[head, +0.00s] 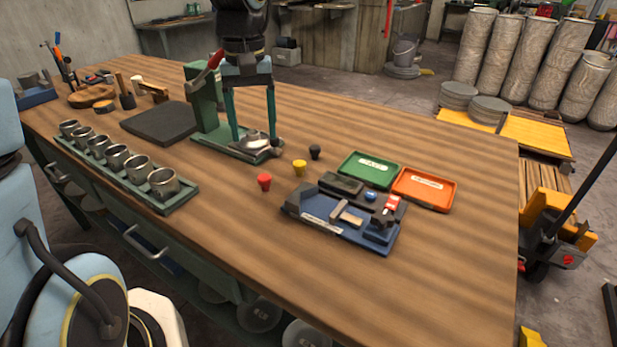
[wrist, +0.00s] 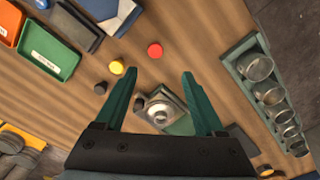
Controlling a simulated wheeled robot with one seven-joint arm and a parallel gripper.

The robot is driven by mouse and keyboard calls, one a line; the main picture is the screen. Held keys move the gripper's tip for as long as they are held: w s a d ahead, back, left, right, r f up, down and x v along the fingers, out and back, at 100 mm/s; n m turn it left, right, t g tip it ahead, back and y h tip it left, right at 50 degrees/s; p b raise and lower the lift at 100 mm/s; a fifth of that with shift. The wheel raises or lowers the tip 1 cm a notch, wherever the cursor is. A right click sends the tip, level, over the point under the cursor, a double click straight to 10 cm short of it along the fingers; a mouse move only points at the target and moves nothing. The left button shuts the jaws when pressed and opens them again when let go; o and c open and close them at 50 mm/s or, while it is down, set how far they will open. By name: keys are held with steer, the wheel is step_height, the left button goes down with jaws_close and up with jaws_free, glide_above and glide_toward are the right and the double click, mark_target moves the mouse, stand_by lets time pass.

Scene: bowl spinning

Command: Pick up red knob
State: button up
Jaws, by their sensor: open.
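The red knob (head: 264,181) stands on the wooden workbench (head: 420,270), in front of and to the left of the yellow knob (head: 300,167). In the wrist view the red knob (wrist: 155,50) shows just beyond the fingertips, roughly between them sideways. My gripper (head: 254,138) is open and empty, pointing down, behind the red knob in the head view. Its two green fingers are wide apart in the wrist view (wrist: 159,75). A metal bowl-like piece (head: 258,143) on a green press base lies below the fingers.
A black knob (head: 315,151) stands behind the yellow one. To the right are a blue fixture (head: 340,230), a green tray (head: 369,170) and an orange tray (head: 423,190). A rack of metal cups (head: 164,183) stands at left. A green press (head: 200,97) stands close beside my gripper.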

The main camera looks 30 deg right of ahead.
glide_above(264, 177)
step_height(264, 177, down, 4)
steer(key=shift+f, duration=0.25)
steer(key=shift+f+p, duration=0.85)
steer(key=shift+f, duration=2.25)
jaws_close()
